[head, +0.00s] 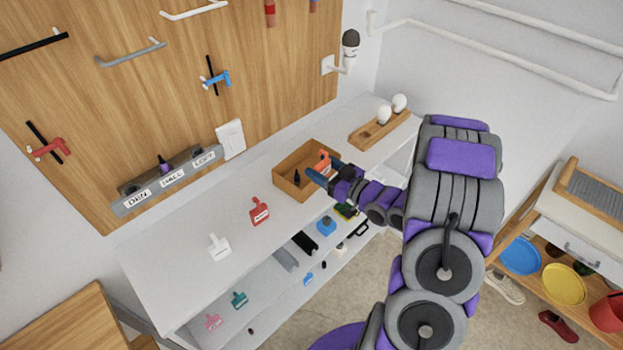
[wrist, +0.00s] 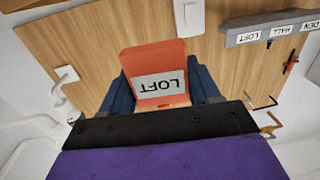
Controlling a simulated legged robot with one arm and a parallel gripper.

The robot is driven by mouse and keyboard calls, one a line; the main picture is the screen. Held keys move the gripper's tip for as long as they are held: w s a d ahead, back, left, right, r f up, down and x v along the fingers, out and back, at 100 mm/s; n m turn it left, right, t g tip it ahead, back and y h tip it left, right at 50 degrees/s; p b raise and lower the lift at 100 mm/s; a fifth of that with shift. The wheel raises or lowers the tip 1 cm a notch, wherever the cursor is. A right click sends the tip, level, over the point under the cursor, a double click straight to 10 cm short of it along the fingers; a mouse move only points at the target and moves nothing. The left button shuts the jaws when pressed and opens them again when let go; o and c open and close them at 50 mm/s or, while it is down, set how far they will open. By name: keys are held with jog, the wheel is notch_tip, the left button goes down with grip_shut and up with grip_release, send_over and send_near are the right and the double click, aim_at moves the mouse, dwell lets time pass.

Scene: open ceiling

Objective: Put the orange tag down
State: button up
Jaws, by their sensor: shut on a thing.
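The orange tag (wrist: 158,60) is held between the two blue fingers of my gripper (wrist: 160,95) in the wrist view. Its white label reads LOFT and appears upside down there. In the head view the orange tag (head: 324,160) shows by my gripper (head: 318,174), over the wooden box (head: 283,184) on the white shelf top. I cannot tell whether the tag touches the box. A small dark object (head: 297,177) is inside the box.
A red tag (head: 259,211) and a white tag (head: 220,246) lie on the white shelf top (head: 178,255). A wooden holder with white bulbs (head: 384,114) is behind the box. A rack labelled DEN, HALL and LOFT (head: 172,178) is on the wooden wall panel.

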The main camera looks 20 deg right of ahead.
jog(key=shift+d+f, duration=0.1)
jog(key=shift+f, duration=0.35)
jog(key=shift+w+f, duration=0.1)
jog(key=shift+w, duration=0.15)
jog(key=w+d+f+b, duration=0.1)
jog(key=w, duration=0.3)
jog(key=w+d+f, duration=0.2)
jog(key=w, duration=0.3)
jog(key=w+d+f+b, duration=0.1)
jog(key=w+f, duration=0.1)
jog(key=w, duration=0.3)
jog(key=shift+w+d+b, duration=0.2)
jog(key=shift+d+b, duration=0.05)
jog(key=shift+b, duration=0.1)
jog(key=shift+d+r, duration=0.1)
jog(key=shift+d, duration=0.05)
jog(key=shift+s+f, duration=0.1)
jog(key=shift+f, duration=0.1)
